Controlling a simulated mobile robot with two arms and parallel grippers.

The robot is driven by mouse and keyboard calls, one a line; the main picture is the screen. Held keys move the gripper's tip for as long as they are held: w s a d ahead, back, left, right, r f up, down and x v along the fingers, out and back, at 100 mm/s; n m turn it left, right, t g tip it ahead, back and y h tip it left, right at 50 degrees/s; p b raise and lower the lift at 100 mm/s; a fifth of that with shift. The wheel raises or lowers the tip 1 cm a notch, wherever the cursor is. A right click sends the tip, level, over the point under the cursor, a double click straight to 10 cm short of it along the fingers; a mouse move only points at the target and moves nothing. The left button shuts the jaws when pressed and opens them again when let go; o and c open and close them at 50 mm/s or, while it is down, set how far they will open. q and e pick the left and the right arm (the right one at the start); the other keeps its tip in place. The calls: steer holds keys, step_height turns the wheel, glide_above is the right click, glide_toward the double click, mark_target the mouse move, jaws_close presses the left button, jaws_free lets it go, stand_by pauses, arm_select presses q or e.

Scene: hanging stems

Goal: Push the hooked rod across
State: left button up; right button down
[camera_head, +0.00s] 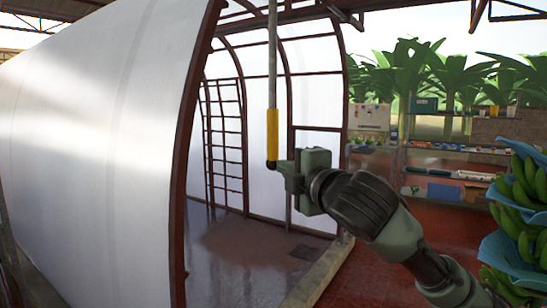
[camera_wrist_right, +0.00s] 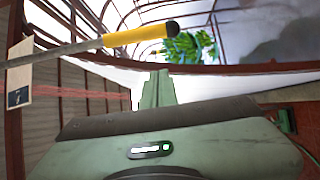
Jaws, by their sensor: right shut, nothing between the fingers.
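The rod (camera_head: 272,60) hangs upright from above in the head view, a thin grey pole with a yellow sleeve (camera_head: 272,134) and a black tip at its lower end. Its top and any hook are out of view. My right gripper (camera_head: 281,170) is shut and empty, with its fingers right beside the rod's lower end. In the right wrist view the yellow sleeve (camera_wrist_right: 138,36) lies beyond the shut fingers (camera_wrist_right: 158,88). I cannot tell whether they touch it. My left gripper is not in view.
A white-sheeted tunnel (camera_head: 100,140) with dark red arches fills the left, with a ladder-like frame (camera_head: 224,145) inside. Shelves (camera_head: 450,152) with boxes stand at the back right. A green banana bunch with blue wrapping (camera_head: 510,245) hangs close at the right edge.

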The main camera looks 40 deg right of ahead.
steer(key=shift+w+f, duration=0.1)
steer(key=shift+w, duration=0.05)
steer(key=shift+w, duration=0.1)
steer(key=p, duration=0.3)
glide_toward(273, 156)
steer(key=w+a, duration=0.4)
steer(key=w+d, duration=0.1)
steer(key=w+d+p, duration=0.1)
steer(key=d, duration=0.1)
steer(key=shift+w+r, duration=0.25)
steer(key=shift+r, duration=0.1)
steer(key=shift+w+d+p, duration=0.2)
steer(key=shift+d+p, duration=0.15)
steer(key=shift+d, duration=0.2)
steer(key=shift+f, duration=0.1)
steer(key=shift+w, duration=0.1)
